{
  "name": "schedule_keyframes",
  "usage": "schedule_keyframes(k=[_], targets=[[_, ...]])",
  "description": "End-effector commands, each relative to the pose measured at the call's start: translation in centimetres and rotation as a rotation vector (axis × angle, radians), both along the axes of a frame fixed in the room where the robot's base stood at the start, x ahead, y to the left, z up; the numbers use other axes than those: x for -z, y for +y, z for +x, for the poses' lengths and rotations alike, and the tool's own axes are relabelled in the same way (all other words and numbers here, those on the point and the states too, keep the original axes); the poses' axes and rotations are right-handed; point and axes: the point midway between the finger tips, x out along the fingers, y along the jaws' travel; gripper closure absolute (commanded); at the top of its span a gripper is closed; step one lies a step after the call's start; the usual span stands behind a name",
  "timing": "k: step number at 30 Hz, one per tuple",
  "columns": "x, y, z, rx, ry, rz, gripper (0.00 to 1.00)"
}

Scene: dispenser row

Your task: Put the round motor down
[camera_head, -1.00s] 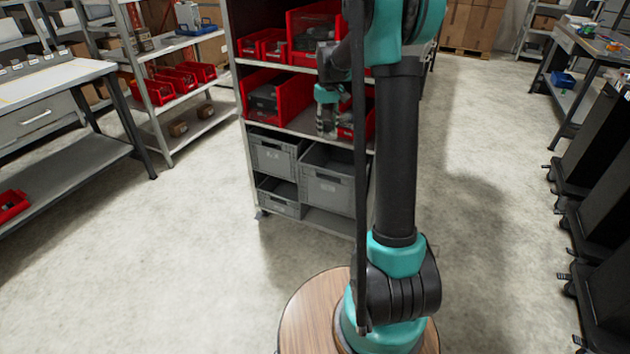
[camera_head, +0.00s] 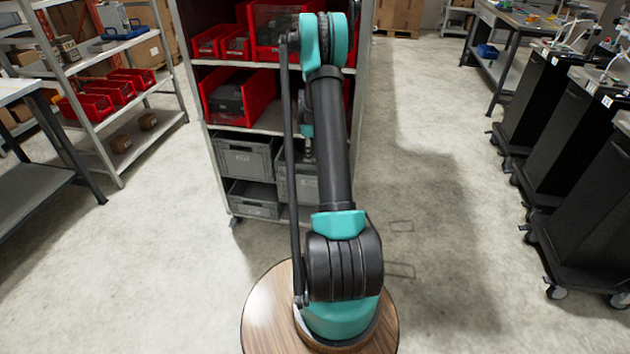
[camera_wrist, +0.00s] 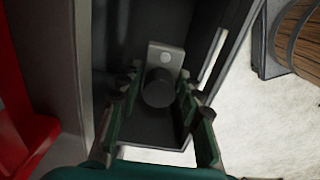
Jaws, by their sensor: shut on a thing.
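In the wrist view, the round motor (camera_wrist: 158,90), a dark round body with a light grey plate, is between the two green-grey fingers of my gripper (camera_wrist: 158,82). The gripper is shut on it. The motor is over or inside a grey crate (camera_wrist: 229,50) with a dark interior; I cannot tell whether it touches the crate's bottom. In the head view, that larger grey crate (camera_head: 283,184) stands on the lower part of the rack, partly behind my arm. My gripper and the motor are mostly hidden there by the arm.
A smaller grey crate (camera_head: 245,157) stands beside it, with another (camera_head: 255,200) below. Red bins (camera_head: 232,98) fill the shelves above; a red bin (camera_wrist: 22,125) is close at left in the wrist view. Black carts (camera_head: 543,105) line the right. The floor between is clear.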

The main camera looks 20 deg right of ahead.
Motion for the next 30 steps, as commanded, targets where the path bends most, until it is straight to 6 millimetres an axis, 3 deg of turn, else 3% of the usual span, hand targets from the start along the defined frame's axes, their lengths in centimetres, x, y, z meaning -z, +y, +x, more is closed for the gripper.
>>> schedule_keyframes(k=[18,30], targets=[[13.7,-0.1,0.0,-0.005,0.0,0.0,1.0],[17.3,-0.1,0.0,-0.005,0.0,0.0,1.0]])
